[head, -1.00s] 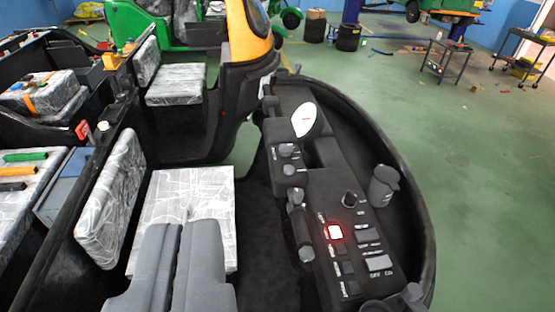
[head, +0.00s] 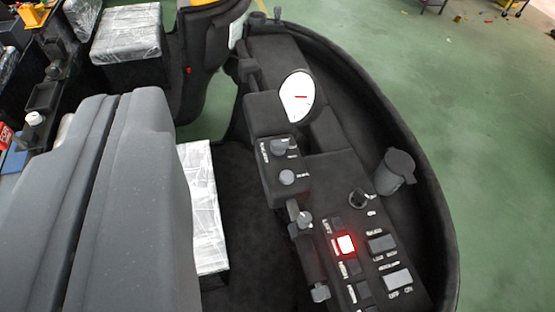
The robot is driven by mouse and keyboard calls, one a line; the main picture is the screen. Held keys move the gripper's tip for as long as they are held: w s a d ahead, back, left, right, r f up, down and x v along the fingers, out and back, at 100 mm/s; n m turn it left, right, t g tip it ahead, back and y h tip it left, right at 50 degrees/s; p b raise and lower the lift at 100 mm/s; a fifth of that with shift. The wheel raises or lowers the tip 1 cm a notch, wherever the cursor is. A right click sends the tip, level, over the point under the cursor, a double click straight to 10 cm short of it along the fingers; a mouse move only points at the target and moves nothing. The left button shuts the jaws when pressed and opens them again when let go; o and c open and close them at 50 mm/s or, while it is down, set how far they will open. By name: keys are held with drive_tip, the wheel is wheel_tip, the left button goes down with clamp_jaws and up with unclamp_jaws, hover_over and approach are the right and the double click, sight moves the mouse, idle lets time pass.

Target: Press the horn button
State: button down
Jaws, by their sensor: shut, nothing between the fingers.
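The black dashboard panel (head: 325,180) runs down the middle right of the view. A round grey button (head: 287,177) sits below a grey knob (head: 280,146) on its raised block. Lower down are a lit red-and-white switch (head: 346,244), several small dark switches (head: 353,267) and two larger grey switches (head: 382,243). The labels are too small to read, so I cannot tell which control is the horn button. My gripper (head: 120,97) is large at the left, its two grey fingers shut together and empty. It is left of the panel and appears apart from it.
A white dial (head: 297,97) stands at the panel's top. A black curved rim (head: 425,195) borders the panel. Wrapped seats (head: 127,32) lie left.

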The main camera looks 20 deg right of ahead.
drive_tip(key=g+h+p, duration=0.7)
drive_tip(key=g+p, duration=0.2)
hover_over(284, 180)
wheel_tip(284, 180, down, 28)
drive_tip(key=shift+r+m, duration=0.1)
drive_tip(key=shift+m, duration=0.3)
wheel_tip(284, 180, down, 8)
drive_tip(key=b, duration=0.2)
drive_tip(key=shift+r+b, duration=0.2)
drive_tip(key=shift+b, duration=0.2)
drive_tip(key=shift+f+b, duration=0.3)
drive_tip(key=shift+f, duration=0.3)
drive_tip(key=shift+f+b, duration=0.35)
drive_tip(key=shift+b, duration=0.05)
